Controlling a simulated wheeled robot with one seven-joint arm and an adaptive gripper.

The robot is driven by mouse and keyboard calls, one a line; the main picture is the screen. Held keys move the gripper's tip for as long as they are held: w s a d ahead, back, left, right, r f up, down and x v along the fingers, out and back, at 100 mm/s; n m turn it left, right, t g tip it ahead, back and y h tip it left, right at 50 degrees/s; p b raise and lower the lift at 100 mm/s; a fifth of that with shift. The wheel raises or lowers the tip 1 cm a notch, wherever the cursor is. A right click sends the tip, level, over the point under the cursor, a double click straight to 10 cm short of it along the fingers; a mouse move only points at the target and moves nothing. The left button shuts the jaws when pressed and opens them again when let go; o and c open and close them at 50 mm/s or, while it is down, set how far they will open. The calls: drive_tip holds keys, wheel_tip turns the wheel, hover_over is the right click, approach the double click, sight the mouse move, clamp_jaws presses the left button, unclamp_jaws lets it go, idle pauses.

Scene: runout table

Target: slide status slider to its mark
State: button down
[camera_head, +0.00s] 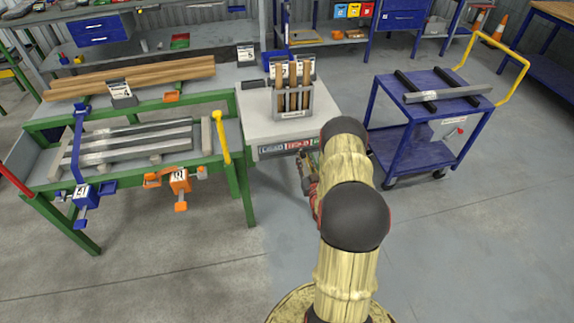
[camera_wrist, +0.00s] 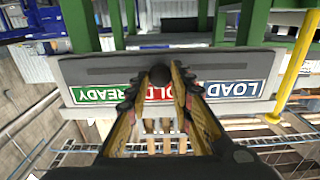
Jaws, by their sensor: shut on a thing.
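The status slider is a dark round knob (camera_wrist: 160,73) on a grey front panel (camera_wrist: 225,65), in the wrist view. My gripper (camera_wrist: 161,84) is shut on the knob, one yellow-and-black finger at each side. The panel looks upside down there, with a dark slot (camera_wrist: 110,70) running across it. Beside the slot are a green READY label (camera_wrist: 100,95), a red HOLD label (camera_wrist: 190,95) and a blue LOAD label (camera_wrist: 238,90). The knob stands in front of the HOLD label. In the head view my gripper (camera_head: 304,158) is at the labelled panel; my arm hides the READY side.
A grey cabinet (camera_head: 256,125) carries the panel and a rack (camera_head: 300,113) of wooden-handled tools. A green bench (camera_head: 130,130) with clamps stands left. A blue trolley (camera_head: 395,112) with a yellow handle stands right. The floor between them is clear.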

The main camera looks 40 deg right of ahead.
drive_tip(key=s+d+b, duration=0.1)
drive_tip(key=s+d, duration=0.4)
drive_tip(key=d, duration=0.4)
drive_tip(key=shift+s+b, duration=0.2)
drive_tip(key=shift+b, duration=0.2)
drive_tip(key=c, duration=1.7)
unclamp_jaws()
drive_tip(key=shift+d, duration=0.1)
drive_tip(key=shift+c, duration=0.2)
drive_tip(key=shift+o, duration=1)
drive_tip(key=v, duration=1.2)
